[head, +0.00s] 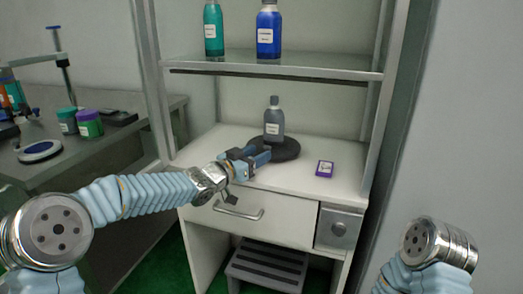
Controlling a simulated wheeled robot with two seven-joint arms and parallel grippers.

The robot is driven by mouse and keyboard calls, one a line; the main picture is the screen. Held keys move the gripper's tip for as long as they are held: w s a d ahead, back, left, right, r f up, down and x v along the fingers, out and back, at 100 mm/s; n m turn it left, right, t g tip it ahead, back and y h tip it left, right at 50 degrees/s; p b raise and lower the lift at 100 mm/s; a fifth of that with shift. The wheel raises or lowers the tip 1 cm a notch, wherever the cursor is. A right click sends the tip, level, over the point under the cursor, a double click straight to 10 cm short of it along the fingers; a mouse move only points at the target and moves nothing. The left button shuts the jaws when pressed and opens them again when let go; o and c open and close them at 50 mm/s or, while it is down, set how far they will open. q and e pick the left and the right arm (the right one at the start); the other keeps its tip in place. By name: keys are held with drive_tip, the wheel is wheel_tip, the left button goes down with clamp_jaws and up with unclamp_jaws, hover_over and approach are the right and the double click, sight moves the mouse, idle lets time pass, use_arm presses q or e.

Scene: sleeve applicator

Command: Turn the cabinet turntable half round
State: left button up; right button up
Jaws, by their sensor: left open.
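The turntable (289,152) is a dark round disc on the white cabinet top, near its middle. A grey bottle (274,121) with a pale label stands upright on it. My left gripper (263,155) reaches in from the left, and its open fingers are at the front left edge of the disc. They hide part of that edge, and I cannot tell whether they touch it. My right gripper is not in view; only part of my right arm shows at the bottom right.
A shelf (285,67) above holds a teal bottle (213,30) and a blue bottle (268,31). Metal posts flank the cabinet. A drawer handle (239,211) is in front, with a step stool (266,266) below.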

use_arm(q)
drive_tip(key=shift+x, duration=1.35)
clamp_jaws()
